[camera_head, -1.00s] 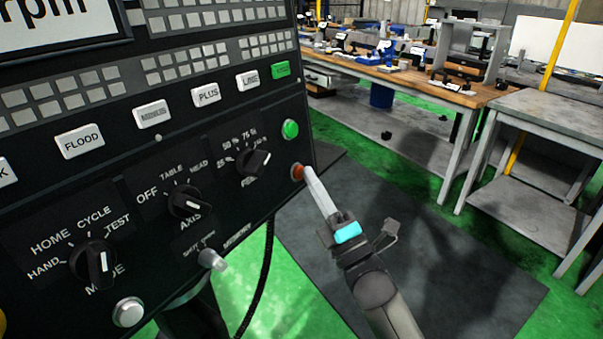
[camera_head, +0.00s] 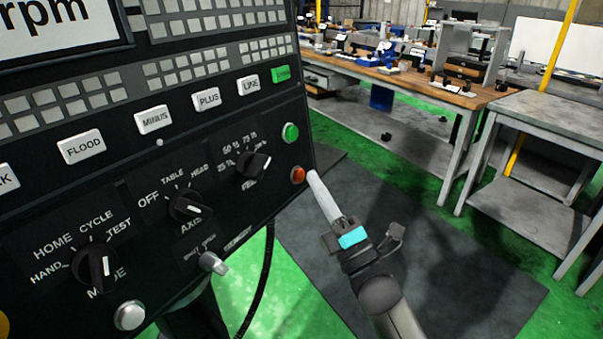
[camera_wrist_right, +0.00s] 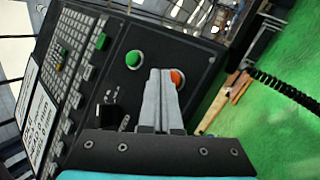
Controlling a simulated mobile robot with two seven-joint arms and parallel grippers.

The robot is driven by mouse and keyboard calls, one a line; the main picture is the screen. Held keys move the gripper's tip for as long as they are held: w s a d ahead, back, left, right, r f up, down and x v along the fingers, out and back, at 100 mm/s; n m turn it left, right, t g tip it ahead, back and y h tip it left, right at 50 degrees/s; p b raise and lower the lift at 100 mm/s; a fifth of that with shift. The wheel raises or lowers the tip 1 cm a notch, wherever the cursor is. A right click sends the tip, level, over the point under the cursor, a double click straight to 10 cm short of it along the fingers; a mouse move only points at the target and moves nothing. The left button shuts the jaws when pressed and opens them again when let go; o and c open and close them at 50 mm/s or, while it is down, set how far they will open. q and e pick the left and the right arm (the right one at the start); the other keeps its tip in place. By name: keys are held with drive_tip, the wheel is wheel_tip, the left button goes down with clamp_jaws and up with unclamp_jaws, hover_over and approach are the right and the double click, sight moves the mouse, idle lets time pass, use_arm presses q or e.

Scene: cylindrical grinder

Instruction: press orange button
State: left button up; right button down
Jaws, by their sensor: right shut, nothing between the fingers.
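The orange button (camera_head: 298,174) is a small round button near the right edge of the black control panel, below a round green button (camera_head: 291,131). My right gripper (camera_head: 312,176) is shut and empty, its pale fingers pointing at the panel. Its tips are just right of the orange button in the head view, with a small gap showing. In the right wrist view the shut fingers (camera_wrist_right: 162,75) partly cover the orange button (camera_wrist_right: 178,77), and the green button (camera_wrist_right: 133,59) is to their left. My left gripper is not in view.
The black control panel (camera_head: 100,195) fills the left side, with knobs, white keys and a silver knob (camera_head: 212,263) low down. A black cable (camera_head: 262,285) hangs below it. Workbenches (camera_head: 400,80) stand farther back.

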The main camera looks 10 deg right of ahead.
drive_tip(key=shift+s+d, duration=0.1)
drive_tip(key=s+d+p, duration=0.1)
drive_tip(key=s, duration=0.1)
drive_tip(key=s+d+r+p, duration=0.1)
drive_tip(key=d, duration=0.1)
drive_tip(key=shift+s+d, duration=0.15)
drive_tip(key=shift+s, duration=0.2)
idle(0.6)
